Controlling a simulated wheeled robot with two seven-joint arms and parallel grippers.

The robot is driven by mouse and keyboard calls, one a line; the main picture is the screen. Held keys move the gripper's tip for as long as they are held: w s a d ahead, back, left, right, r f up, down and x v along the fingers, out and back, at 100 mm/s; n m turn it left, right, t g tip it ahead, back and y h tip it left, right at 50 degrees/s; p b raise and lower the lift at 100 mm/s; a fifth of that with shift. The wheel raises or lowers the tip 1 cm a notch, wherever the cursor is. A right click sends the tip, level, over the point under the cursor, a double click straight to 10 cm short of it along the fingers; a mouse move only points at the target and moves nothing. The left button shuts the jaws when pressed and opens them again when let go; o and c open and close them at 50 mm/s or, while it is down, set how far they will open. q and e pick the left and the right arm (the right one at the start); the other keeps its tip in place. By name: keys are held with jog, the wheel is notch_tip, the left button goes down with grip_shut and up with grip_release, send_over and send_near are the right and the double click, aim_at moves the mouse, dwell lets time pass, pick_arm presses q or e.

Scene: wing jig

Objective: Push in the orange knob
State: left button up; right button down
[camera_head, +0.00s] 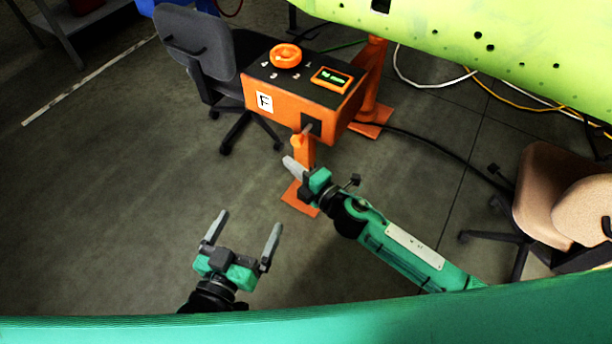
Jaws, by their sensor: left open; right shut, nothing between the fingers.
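An orange control box (285,98) stands on an orange post in the upper middle, with a dark top. A round orange knob (286,56) sits on that top. A smaller rounded orange piece (297,142) shows at the end of a short rod by the dark square on the box's front; I cannot tell which of the two is the task's knob. My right gripper (291,164) is shut and empty, just below the smaller piece; whether they touch is unclear. My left gripper (248,221) is open and empty, lower left, over the floor, apart from the box.
A dark office chair (196,50) stands against the box's left side. A green wing panel (520,45) hangs across the upper right. A tan chair (545,190) is at the right. Cables (440,150) lie on the floor. The floor at left is clear.

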aim_at(300, 138)
pick_arm(q)
jog(key=shift+w+a+r+t+b, duration=0.15)
jog(key=shift+w+r+t, duration=0.1)
jog(key=shift+r+t, duration=0.25)
jog(key=shift+w+a+r+t+b, duration=0.1)
jog(key=shift+w+a+r+t, duration=0.15)
jog(key=shift+r, duration=0.45)
jog(key=shift+w+a+r+t+b, duration=0.1)
jog(key=shift+w+r+t, duration=0.1)
jog(key=shift+r+t, duration=0.35)
pick_arm(e)
jog(key=shift+w+d, duration=0.3)
jog(key=shift+w, duration=0.35)
jog(key=shift+w+d, duration=0.25)
jog(key=shift+w, duration=0.45)
jog(key=shift+w+d, duration=0.3)
jog(key=shift+w, duration=0.35)
pick_arm(q)
jog(key=shift+s+d+f+g, duration=0.15)
jog(key=shift+s+f+g, duration=0.05)
jog(key=shift+f+g, duration=0.2)
pick_arm(e)
jog(key=w+d, duration=0.2)
jog(key=w, duration=0.1)
jog(key=shift+w+d, duration=0.1)
jog(key=shift+d, duration=0.1)
